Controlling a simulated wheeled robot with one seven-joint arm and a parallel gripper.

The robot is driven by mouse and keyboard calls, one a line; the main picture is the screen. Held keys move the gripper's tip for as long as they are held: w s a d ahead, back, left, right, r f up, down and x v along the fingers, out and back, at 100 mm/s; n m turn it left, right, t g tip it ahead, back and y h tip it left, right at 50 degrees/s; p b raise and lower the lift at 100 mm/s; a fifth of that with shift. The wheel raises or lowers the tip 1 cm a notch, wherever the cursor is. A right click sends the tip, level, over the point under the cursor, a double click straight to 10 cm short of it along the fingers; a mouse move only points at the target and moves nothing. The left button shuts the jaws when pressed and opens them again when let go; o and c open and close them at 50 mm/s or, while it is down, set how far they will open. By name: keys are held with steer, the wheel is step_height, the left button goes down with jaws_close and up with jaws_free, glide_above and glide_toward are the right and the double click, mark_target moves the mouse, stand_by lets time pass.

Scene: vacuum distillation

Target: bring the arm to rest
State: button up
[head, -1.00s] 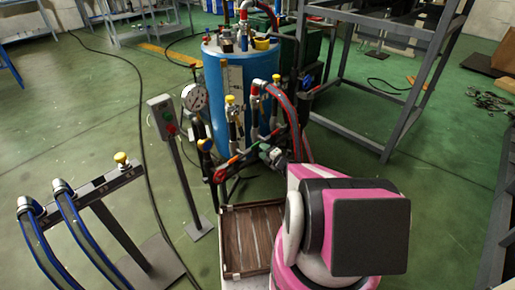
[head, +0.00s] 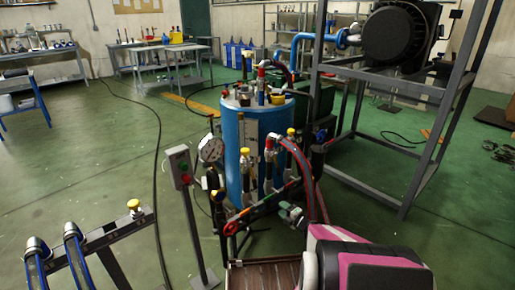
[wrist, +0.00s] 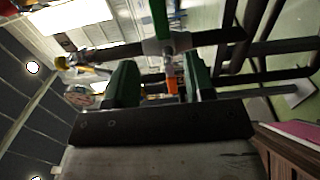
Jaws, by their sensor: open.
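My gripper (wrist: 160,82) shows in the wrist view as two dark green fingers standing apart, with a visible gap between them. It is open, and I see nothing held. Behind the gap are dark pipes and a small orange part (wrist: 172,84), with no visible contact with the fingers. In the head view my pink, white and black arm (head: 370,262) is folded at the bottom, right of centre.
A blue tank (head: 233,150) with hoses, yellow-capped valves and a pressure gauge (head: 211,149) stands close ahead. A control box (head: 179,164) on a post is left of it. A grey steel frame (head: 385,190) stands right. Green floor (head: 95,150) is open at left.

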steer(key=s+a+r+n+g, duration=0.2)
steer(key=s+a+n+g, duration=0.3)
steer(key=n, duration=0.8)
steer(key=a+r+n+g, duration=0.2)
steer(key=a+n+g, duration=0.3)
steer(key=n, duration=0.7)
steer(key=s+d+r+n+g+h, duration=0.1)
steer(key=d+r+n+g+h, duration=0.1)
steer(key=n, duration=0.9)
steer(key=s+d+r+n+g+h, duration=0.2)
steer(key=d+r+n+h, duration=0.2)
steer(key=d+n+h, duration=0.2)
steer(key=n+h, duration=0.2)
steer(key=n, duration=0.2)
steer(key=shift+d+r+n+g+h, duration=0.2)
steer(key=shift+n+g+h, duration=0.1)
steer(key=shift+n, duration=0.1)
steer(key=shift+f, duration=0.1)
